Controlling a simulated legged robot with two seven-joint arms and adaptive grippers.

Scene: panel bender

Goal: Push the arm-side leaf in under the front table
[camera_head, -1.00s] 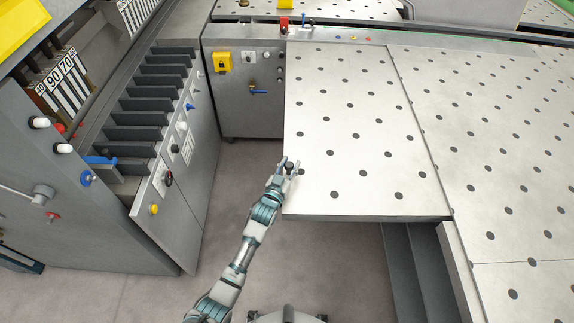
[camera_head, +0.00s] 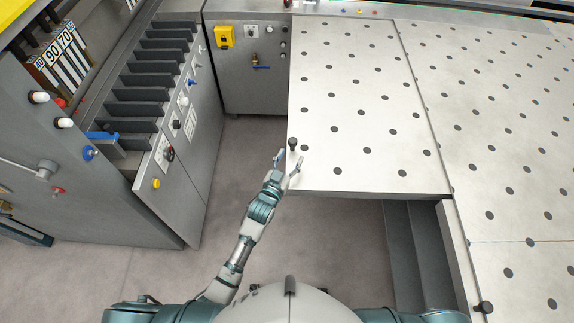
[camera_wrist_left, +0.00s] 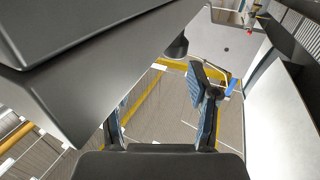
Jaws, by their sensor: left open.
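The leaf (camera_head: 370,153) is a pale plate with dark round spots, level beside the larger spotted front table (camera_head: 470,135). A seam runs between them. A black knob (camera_head: 292,143) stands on the leaf near its front left corner. My left gripper (camera_head: 289,157) is open and empty, its spread fingertips just short of the knob at the leaf's left edge. In the left wrist view the open fingers (camera_wrist_left: 160,115) have floor showing between them, with a dark knob-like shape (camera_wrist_left: 178,46) beyond. I cannot tell if they touch the leaf. My right gripper is out of view.
A grey cabinet with a slotted rack (camera_head: 152,95) stands at left, its panel carrying switches. A control cabinet (camera_head: 245,80) stands behind. Floor (camera_head: 235,160) is open between the rack and leaf.

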